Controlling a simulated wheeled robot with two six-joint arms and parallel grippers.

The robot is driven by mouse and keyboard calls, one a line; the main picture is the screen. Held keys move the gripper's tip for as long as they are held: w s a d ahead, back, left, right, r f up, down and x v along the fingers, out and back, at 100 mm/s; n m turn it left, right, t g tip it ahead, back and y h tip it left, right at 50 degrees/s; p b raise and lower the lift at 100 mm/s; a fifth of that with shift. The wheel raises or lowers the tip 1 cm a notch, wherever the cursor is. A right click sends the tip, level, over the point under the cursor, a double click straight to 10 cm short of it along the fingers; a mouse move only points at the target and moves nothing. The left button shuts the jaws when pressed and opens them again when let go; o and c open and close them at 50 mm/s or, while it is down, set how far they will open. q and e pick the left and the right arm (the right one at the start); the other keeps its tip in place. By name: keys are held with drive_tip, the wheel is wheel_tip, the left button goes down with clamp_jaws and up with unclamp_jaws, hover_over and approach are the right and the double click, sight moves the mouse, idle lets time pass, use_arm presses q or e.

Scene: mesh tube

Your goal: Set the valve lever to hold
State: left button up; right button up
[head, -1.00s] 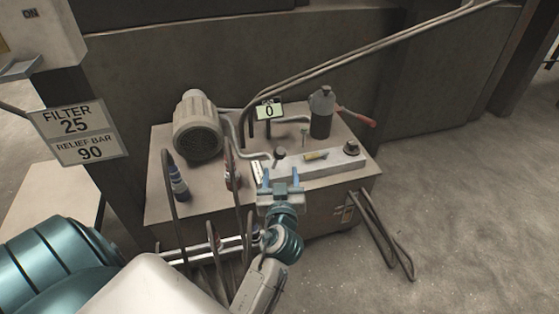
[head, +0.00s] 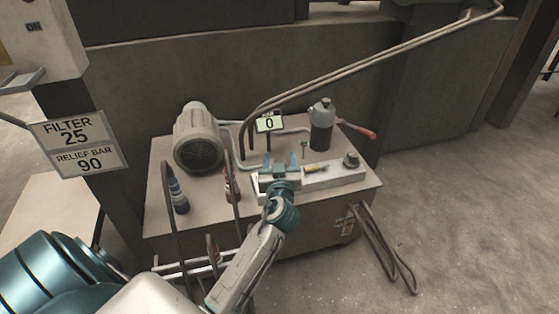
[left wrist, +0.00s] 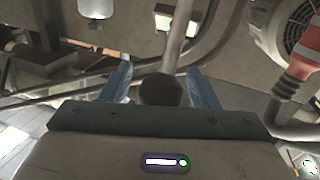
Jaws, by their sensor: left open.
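A lever (left wrist: 177,45) with a dark round knob (left wrist: 160,90) stands between the fingers of my left gripper (left wrist: 158,72) in the left wrist view. The knob is close to the palm, and the fingers are apart on either side of it, with gaps showing. In the head view my left gripper (head: 280,161) is open over the pale manifold block (head: 335,176) on the power unit, and it hides the lever there. The lever's position marks cannot be read. My right gripper is not in view.
A motor (head: 197,140), a display (head: 269,122) reading 0, a grey bottle-shaped tank (head: 321,128) and a red-handled lever (head: 355,128) stand on the unit's top (head: 160,215). Hoses (head: 172,215) loop up at the front left. A sign (head: 78,143) reads FILTER 25, RELIEF BAR 90.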

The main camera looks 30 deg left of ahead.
use_arm(q)
clamp_jaws()
